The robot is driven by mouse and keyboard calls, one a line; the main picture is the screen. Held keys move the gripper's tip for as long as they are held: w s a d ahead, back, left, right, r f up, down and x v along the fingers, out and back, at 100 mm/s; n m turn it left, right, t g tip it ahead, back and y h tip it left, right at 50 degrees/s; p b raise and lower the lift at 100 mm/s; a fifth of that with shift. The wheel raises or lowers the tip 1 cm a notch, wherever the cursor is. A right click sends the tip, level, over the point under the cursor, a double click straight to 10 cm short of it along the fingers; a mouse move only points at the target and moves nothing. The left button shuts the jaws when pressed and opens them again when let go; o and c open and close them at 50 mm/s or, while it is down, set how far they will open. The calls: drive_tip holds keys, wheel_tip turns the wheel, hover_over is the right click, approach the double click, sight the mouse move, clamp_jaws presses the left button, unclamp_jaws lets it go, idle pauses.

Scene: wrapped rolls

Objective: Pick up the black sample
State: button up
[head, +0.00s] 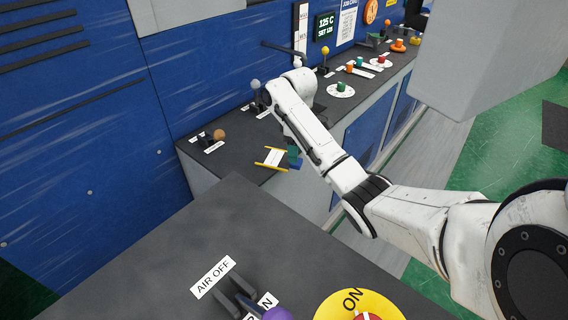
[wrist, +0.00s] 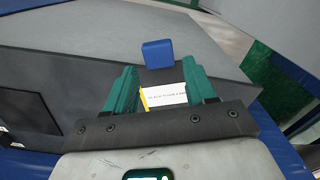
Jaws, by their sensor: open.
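I cannot make out the black sample for certain in either view. In the wrist view a dark patch (wrist: 160,76) shows between my fingers, and I cannot tell whether it is the sample or bare counter. My gripper (wrist: 159,68) has two green fingers set apart, with nothing clearly held. In the head view my gripper (head: 293,151) is low over the dark counter, partly hidden by my arm. A blue block (wrist: 157,54) shows just beyond the fingertips; it is also beside the gripper in the head view (head: 295,163).
A white label (head: 273,158) between yellow strips lies left of my gripper; it also shows between the fingers (wrist: 164,95). A brown-knobbed lever (head: 218,135) stands farther left. The blue wall (head: 170,60) rises behind. A nearer dark counter (head: 150,260) carries a yellow-ringed button (head: 335,308).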

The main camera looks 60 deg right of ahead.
drive_tip(key=f, duration=0.4)
drive_tip(key=shift+s+d+p, duration=0.1)
drive_tip(key=shift+s+p, duration=0.15)
drive_tip(key=shift+p, duration=0.05)
drive_tip(key=shift+c, duration=0.3)
drive_tip(key=c, duration=0.8)
drive_tip(key=shift+c, duration=0.2)
drive_tip(key=shift+r, duration=0.15)
